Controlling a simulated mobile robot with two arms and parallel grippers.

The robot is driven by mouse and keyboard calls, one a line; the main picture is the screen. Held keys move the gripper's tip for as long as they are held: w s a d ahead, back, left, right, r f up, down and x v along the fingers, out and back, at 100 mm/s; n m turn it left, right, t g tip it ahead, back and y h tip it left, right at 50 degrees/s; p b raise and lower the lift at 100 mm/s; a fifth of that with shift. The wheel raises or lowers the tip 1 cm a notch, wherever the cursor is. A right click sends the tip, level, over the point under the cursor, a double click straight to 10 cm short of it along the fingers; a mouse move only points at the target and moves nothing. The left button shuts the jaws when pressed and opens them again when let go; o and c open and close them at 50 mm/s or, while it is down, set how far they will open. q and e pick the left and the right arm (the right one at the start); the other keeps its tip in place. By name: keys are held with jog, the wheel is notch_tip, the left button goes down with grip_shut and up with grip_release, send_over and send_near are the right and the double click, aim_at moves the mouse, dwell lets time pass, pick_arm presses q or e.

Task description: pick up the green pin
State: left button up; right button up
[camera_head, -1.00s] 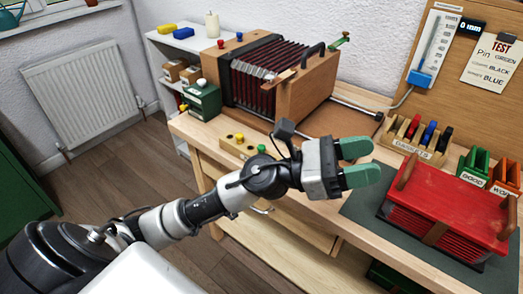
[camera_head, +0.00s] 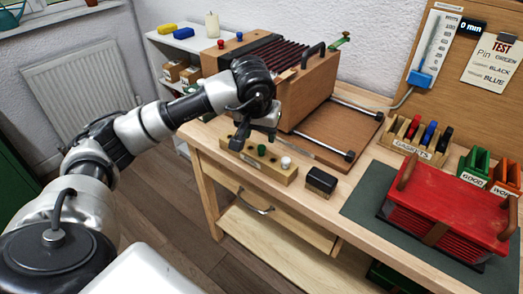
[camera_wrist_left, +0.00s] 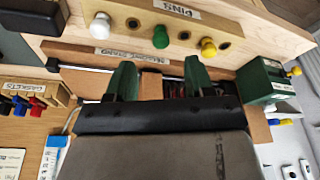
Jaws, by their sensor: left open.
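The green pin (camera_head: 261,150) stands upright in the wooden pin block (camera_head: 257,168) on the bench. In the left wrist view the green pin (camera_wrist_left: 160,37) is the middle one, between a white pin (camera_wrist_left: 100,25) and a yellow pin (camera_wrist_left: 208,46). The block's PINS label shows there. My left gripper (camera_head: 255,138) hangs over the block, close to the green pin, and partly covers the block's left end in the head view. In the left wrist view its green fingers (camera_wrist_left: 160,75) are open, with nothing held, and the green pin lines up with their gap. My right gripper is not in view.
The wooden bellows case (camera_head: 309,92) stands just behind the block. A small black box (camera_head: 321,181) sits to its right. Further right are the gaskets rack (camera_head: 420,150) and a red bellows instrument (camera_head: 447,204) on a dark mat. Bench space between box and mat is clear.

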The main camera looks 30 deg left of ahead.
aim_at(261, 146)
pick_arm(q)
jog(key=x, duration=0.6)
jog(key=shift+a+f, duration=0.1)
jog(key=shift+f, duration=0.2)
jog(key=shift+c, duration=0.3)
grip_shut()
